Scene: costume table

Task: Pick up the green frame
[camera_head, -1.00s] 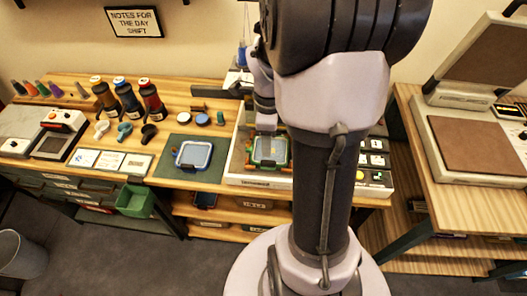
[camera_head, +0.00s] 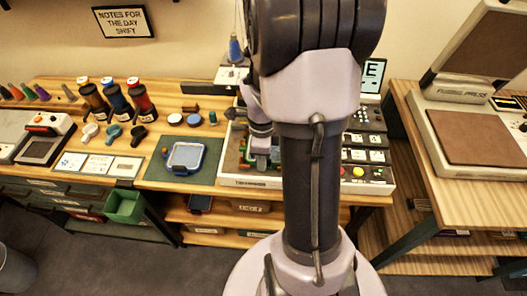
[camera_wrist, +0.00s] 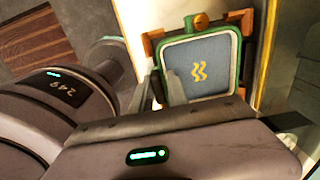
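The green frame (camera_wrist: 240,75) shows in the wrist view as a rounded green border around blue-grey fabric with a yellow wavy mark. Orange-brown blocks sit at its corners. My gripper (camera_wrist: 160,82) is at the frame's left edge in that view, with one grey finger outside the edge and one over the fabric side. I cannot tell whether the fingers touch the edge. In the head view my gripper (camera_head: 262,158) is down in the white tray (camera_head: 240,181), and my arm hides most of the green frame there.
A blue frame (camera_head: 186,157) lies on a dark green mat (camera_head: 159,173) left of the tray. A button panel (camera_head: 368,156) is right of my arm. A press (camera_head: 470,135) stands on the right table.

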